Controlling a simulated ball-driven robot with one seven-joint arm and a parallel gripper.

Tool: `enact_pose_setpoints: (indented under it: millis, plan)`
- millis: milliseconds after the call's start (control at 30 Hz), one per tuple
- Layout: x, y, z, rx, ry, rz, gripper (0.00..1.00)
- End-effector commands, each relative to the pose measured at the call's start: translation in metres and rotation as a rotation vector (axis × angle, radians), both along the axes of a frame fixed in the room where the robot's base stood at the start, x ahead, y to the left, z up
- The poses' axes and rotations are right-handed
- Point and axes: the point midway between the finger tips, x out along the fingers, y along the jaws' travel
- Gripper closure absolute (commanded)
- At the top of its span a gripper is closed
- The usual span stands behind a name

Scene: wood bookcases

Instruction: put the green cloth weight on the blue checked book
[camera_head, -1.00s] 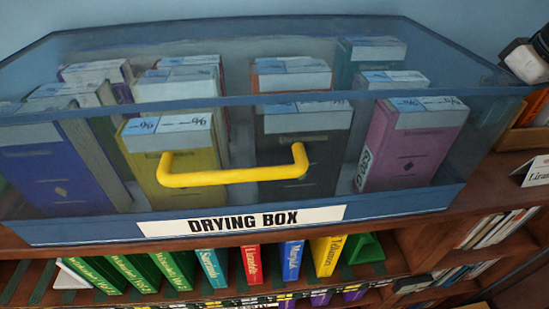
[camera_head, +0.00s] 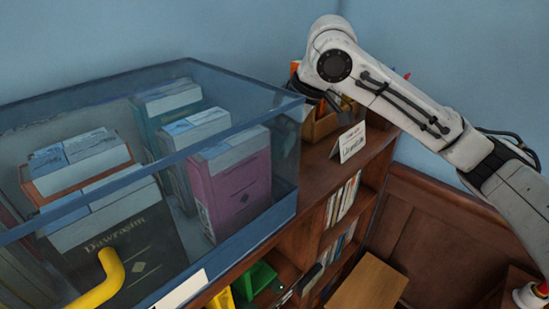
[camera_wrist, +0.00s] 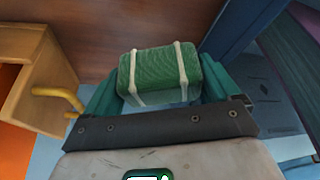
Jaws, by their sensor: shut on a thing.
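The green cloth weight (camera_wrist: 158,75), a green block with two pale straps, is between the teal fingers of my gripper (camera_wrist: 160,88) in the wrist view. My gripper is shut on it, above a brown wood surface. In the head view the end of my arm is at the top of the bookcase, just right of the drying box's far corner; its fingers and the weight are hidden or too small to make out there. I cannot make out a blue checked book in either current view.
The clear blue drying box (camera_head: 262,215) holds upright books, including a purple one (camera_head: 238,190) and a dark one (camera_head: 125,255). Right of it are a card sign (camera_head: 348,142) and a wooden holder (camera_head: 318,126). Bare bookcase top (camera_head: 322,180) lies in front of the sign.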

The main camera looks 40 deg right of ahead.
Motion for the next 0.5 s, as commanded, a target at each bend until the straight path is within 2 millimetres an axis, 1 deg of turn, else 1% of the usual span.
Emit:
enact_pose_setpoints:
  millis: [100, 267, 400, 500]
  plan:
    - [0.000, 0.000, -0.012, 0.000, -0.002, 0.000, 0.72]
    - [0.000, 0.000, -0.025, 0.001, -0.003, -0.001, 0.72]
    - [0.000, 0.000, -0.043, 0.000, -0.002, -0.001, 0.72]
    - [0.000, 0.000, -0.052, -0.001, -0.003, -0.001, 0.72]
